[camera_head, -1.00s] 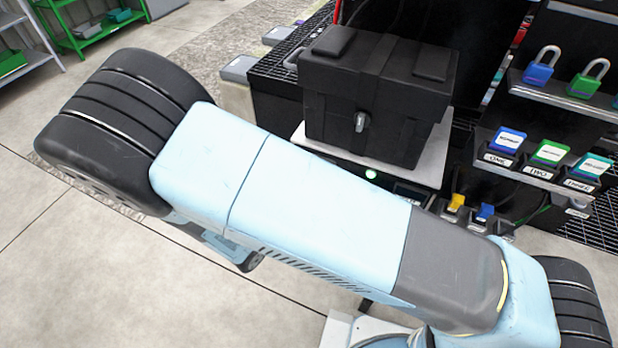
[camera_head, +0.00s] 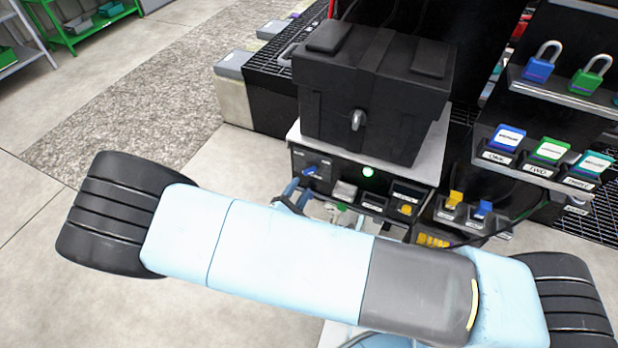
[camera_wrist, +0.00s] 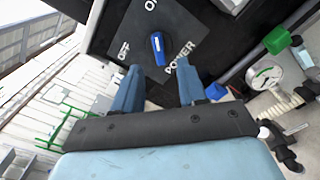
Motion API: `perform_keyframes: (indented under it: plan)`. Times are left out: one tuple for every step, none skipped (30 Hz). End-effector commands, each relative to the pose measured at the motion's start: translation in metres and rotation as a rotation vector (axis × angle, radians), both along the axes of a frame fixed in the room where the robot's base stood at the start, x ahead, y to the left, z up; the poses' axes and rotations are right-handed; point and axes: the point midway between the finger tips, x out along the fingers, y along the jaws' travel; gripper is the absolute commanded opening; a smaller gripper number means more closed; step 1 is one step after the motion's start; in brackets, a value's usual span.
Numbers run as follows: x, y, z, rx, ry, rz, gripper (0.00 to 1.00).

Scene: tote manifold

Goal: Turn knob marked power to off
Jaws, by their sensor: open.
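The blue power knob (camera_wrist: 158,50) sits on a dark plate marked ON, OFF and POWER in the wrist view. Its long axis runs roughly towards the ON mark, and OFF is to its left. It also shows small on the panel front in the head view (camera_head: 310,170). My gripper (camera_wrist: 160,73) has its two blue fingers apart, with the knob ahead of and between the tips. Nothing is held, and I see no contact with the knob. In the head view my arm partly hides the lower panel.
A black box (camera_head: 370,95) stands on top of the panel unit. A lit green light (camera_head: 368,172) and a yellow knob (camera_head: 405,210) are on the panel. In the wrist view a gauge (camera_wrist: 265,75) with a green valve handle (camera_wrist: 277,40) stands right of my fingers.

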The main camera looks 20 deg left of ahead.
Motion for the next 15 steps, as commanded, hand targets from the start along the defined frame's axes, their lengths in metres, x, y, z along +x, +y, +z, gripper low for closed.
perform_keyframes:
  plan:
    - [0.009, -0.001, 0.000, 0.000, -0.002, -0.002, 0.41]
    - [0.014, -0.002, 0.000, 0.000, -0.001, -0.002, 0.41]
    - [0.020, -0.002, 0.000, -0.001, 0.000, -0.001, 0.41]
    - [0.025, -0.003, 0.000, -0.001, -0.001, -0.002, 0.41]
    - [0.029, -0.003, 0.000, -0.001, -0.001, -0.003, 0.41]
    - [0.034, -0.004, 0.000, -0.001, -0.001, -0.003, 0.41]
    - [0.037, -0.004, 0.000, -0.001, -0.001, -0.002, 0.41]
    - [0.040, -0.004, 0.000, -0.001, 0.000, -0.001, 0.41]
    - [0.044, -0.004, 0.000, 0.000, 0.000, -0.001, 0.41]
    - [0.047, -0.004, 0.000, 0.000, 0.000, -0.001, 0.41]
    - [0.049, -0.004, 0.000, 0.000, -0.001, -0.001, 0.41]
    - [0.051, -0.004, 0.000, 0.000, -0.001, -0.001, 0.41]
    - [0.052, -0.005, 0.000, 0.001, -0.001, -0.001, 0.41]
    - [0.053, -0.005, 0.000, 0.001, -0.001, -0.001, 0.41]
    - [0.054, -0.005, 0.000, 0.001, -0.001, -0.001, 0.41]
